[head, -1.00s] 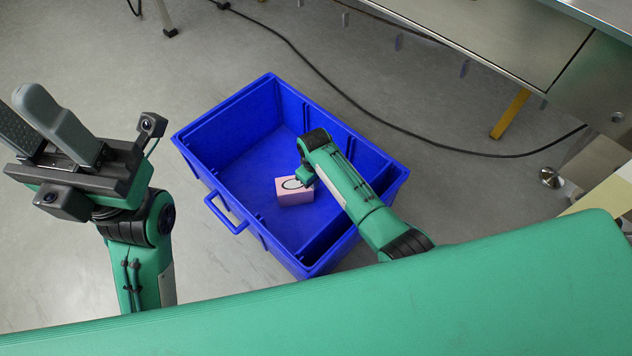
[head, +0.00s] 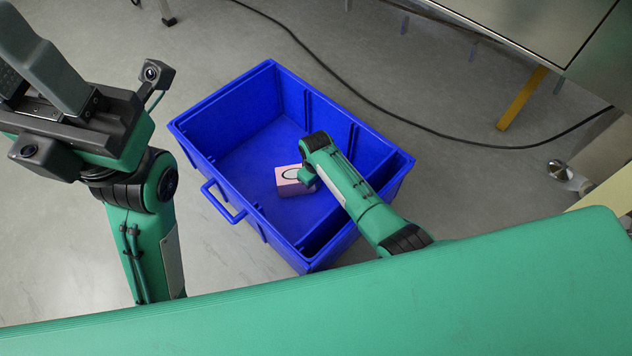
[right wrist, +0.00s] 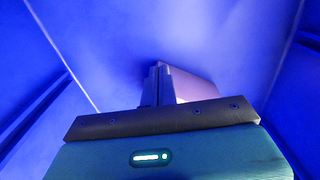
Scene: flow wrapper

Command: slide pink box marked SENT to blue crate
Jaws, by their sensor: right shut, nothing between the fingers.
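The pink box (head: 290,181) lies inside the blue crate (head: 230,125), on its floor.
The crate stands on a grey floor, its walls close around my right gripper. A black cable (head: 400,120) runs behind it. A steel machine (head: 545,35) with a yellow leg (head: 521,98) stands at upper right. Free floor lies left of the crate.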

